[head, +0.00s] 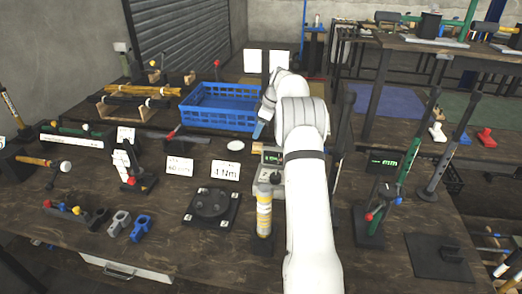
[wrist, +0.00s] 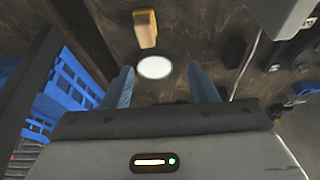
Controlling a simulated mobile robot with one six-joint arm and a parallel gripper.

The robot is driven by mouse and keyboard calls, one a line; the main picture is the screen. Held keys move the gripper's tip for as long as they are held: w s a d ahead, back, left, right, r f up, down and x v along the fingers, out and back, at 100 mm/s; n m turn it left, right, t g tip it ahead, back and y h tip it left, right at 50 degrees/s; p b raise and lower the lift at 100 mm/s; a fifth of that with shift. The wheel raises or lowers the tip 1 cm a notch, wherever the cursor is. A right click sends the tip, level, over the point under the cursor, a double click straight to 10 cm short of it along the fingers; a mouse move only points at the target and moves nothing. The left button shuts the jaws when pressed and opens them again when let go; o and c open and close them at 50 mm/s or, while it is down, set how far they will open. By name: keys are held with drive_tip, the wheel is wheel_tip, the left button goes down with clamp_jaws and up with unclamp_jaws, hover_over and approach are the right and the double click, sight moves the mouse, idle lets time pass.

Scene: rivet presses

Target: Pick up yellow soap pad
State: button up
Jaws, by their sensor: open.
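A small yellow block (wrist: 145,28), which looks like the soap pad, lies on the dark table at the top of the wrist view. It lies just beyond a white round disc (wrist: 155,67). My gripper (wrist: 163,84) is open and empty, with its two blue-grey fingers apart. The disc shows between the fingertips, and the yellow block is ahead of them. In the head view my gripper (head: 260,130) is partly hidden by my arm, near the blue basket's front right corner. I cannot make out the yellow block for certain in the head view.
The blue basket (head: 216,108) stands behind the disc, with its side at left in the wrist view (wrist: 65,75). A box with a display (head: 268,165), a yellow bottle (head: 264,212) and white label cards (head: 225,170) stand nearby. Tools fill the left.

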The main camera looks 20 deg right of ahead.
sight(257, 144)
drive_tip(key=shift+w+d+f, duration=0.2)
drive_tip(key=shift+d+f, duration=0.15)
drive_tip(key=shift+f, duration=0.15)
drive_tip(key=shift+w+d+f, duration=0.15)
drive_tip(key=shift+d+f, duration=0.15)
drive_tip(key=shift+f, duration=0.15)
drive_tip(key=shift+w+f+n, duration=0.1)
drive_tip(key=shift+f+n, duration=0.2)
drive_tip(key=shift+x, duration=0.9)
drive_tip(key=x, duration=0.5)
drive_tip(key=shift+d+f, duration=0.2)
drive_tip(key=shift+f, duration=0.1)
drive_tip(key=c, duration=1.1)
